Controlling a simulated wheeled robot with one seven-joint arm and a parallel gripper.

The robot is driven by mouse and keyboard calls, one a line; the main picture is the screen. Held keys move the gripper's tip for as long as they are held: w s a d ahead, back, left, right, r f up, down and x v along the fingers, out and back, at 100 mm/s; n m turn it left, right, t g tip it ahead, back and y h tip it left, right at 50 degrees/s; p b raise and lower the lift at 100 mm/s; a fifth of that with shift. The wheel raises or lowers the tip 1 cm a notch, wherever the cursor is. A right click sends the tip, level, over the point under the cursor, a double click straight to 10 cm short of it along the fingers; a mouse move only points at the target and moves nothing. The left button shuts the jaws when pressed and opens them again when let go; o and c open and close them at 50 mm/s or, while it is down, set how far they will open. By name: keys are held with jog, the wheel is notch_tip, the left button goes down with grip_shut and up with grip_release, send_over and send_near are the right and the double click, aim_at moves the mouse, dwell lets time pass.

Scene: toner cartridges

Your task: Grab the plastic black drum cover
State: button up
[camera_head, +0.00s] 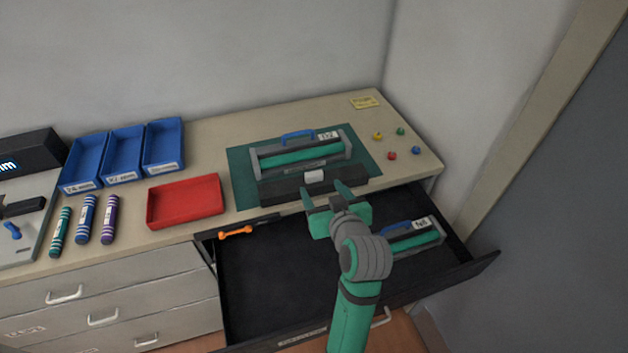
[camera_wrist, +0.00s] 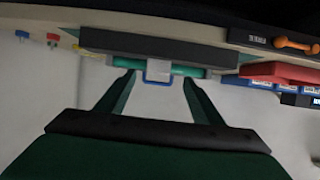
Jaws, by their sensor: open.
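The black drum cover (camera_head: 284,190) is a long dark bar with a pale tab in its middle. It lies along the front of the green mat (camera_head: 240,172), in front of a grey-framed drum unit (camera_head: 300,157) with a green roller and blue handle. My gripper (camera_head: 322,188) is open and empty, its fingers pointing at the cover's middle. In the wrist view the cover (camera_wrist: 150,46) spans the top, its pale tab between the fingertips of my gripper (camera_wrist: 159,78). I cannot tell whether the fingers touch it.
An open black drawer (camera_head: 270,285) is under my gripper, holding another drum unit (camera_head: 415,241) at its right. An orange tool (camera_head: 235,232) lies near the drawer's back left. A red tray (camera_head: 185,202) and blue bins (camera_head: 124,155) stand left. Coloured pins (camera_head: 390,156) are at right.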

aim_at(315, 177)
jog(key=x, duration=0.2)
jog(key=shift+w+d, duration=0.1)
jog(key=shift+w, duration=0.35)
jog(key=shift+a+x, duration=0.2)
jog(key=shift+x, duration=1.8)
jog(key=shift+s, duration=0.1)
jog(key=shift+d, duration=0.15)
jog(key=c, duration=1.2)
